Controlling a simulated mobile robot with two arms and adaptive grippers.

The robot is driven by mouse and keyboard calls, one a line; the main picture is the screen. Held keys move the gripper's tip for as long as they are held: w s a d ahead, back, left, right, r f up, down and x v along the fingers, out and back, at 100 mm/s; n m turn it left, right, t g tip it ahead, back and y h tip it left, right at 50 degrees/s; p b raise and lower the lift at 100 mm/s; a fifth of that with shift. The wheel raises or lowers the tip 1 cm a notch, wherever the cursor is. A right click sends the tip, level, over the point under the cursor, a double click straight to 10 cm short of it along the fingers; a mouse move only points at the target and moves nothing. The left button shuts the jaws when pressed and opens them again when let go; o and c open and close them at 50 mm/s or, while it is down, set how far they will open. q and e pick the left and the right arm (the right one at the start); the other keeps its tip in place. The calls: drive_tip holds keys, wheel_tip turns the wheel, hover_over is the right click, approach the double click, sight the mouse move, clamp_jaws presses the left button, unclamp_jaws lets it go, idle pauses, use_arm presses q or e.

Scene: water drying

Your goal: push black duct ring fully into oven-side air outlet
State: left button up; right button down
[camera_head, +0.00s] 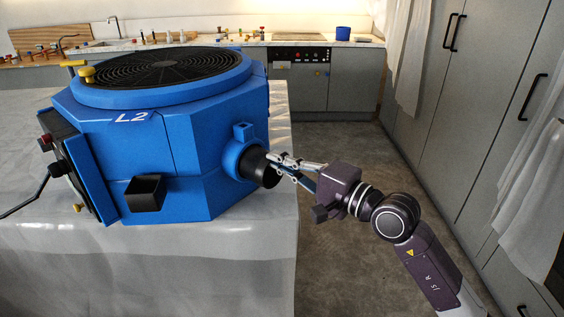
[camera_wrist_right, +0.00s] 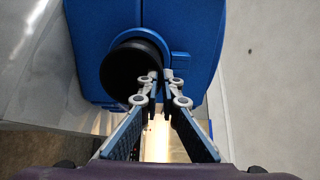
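The black duct ring (camera_head: 259,167) sits in the blue collar of the air outlet (camera_head: 236,158) on the right side of the blue machine (camera_head: 190,140). Much of the ring stands out of the collar. In the right wrist view the ring (camera_wrist_right: 128,68) shows its dark open end. My right gripper (camera_head: 272,163) is at the ring's rim. In the wrist view its fingertips (camera_wrist_right: 164,78) are nearly together, one at the ring's opening and one outside, and look shut on the rim. My left gripper is out of view.
The machine stands on a pale sheet-covered table (camera_head: 240,265) whose right edge lies below the ring. A second square black outlet (camera_head: 146,192) faces front. Grey cabinets (camera_head: 490,90) stand at right, with an oven (camera_head: 300,55) behind. Floor (camera_head: 340,270) is clear between.

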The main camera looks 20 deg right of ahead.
drive_tip(key=shift+x, duration=1.85)
drive_tip(key=c, duration=2.1)
unclamp_jaws()
drive_tip(key=shift+s+d, duration=0.35)
drive_tip(key=shift+s, duration=0.1)
drive_tip(key=shift+v, duration=5.45)
drive_tip(key=shift+f, duration=0.1)
